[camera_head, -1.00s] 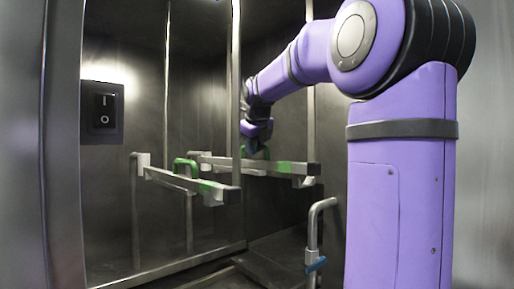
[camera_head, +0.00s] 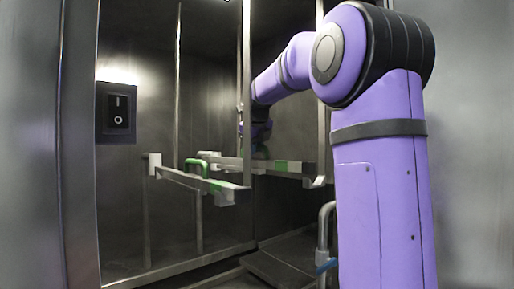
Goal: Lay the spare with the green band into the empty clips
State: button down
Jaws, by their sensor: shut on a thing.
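My gripper (camera_head: 261,136) is deep in the chamber, small and dark, partly behind an upright post. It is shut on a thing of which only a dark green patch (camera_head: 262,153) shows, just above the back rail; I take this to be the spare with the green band. The front rail (camera_head: 190,180) has a pale clip (camera_head: 154,164) at its far left end, another pale block (camera_head: 226,193) near its right end, and a green mark. The back rail (camera_head: 300,169) has a green mark towards its right. Whether the held thing touches the rails cannot be told.
A green bent tube (camera_head: 197,164) shows behind the front rail. A steel post (camera_head: 246,80) stands before my gripper. A black switch (camera_head: 117,112) is on the left wall.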

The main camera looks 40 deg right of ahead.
jog(key=shift+w, duration=0.25)
jog(key=d+f, duration=0.3)
jog(key=d, duration=0.5)
jog(key=shift+s+f, duration=0.25)
dwell(1.3)
jog(key=shift+f, duration=0.1)
dwell(0.5)
jog(key=c, duration=1)
grip_release()
jog(key=v, duration=1)
jog(key=shift+s+a+r, duration=0.1)
jog(key=shift+s+r, duration=0.05)
jog(key=shift+r, duration=0.15)
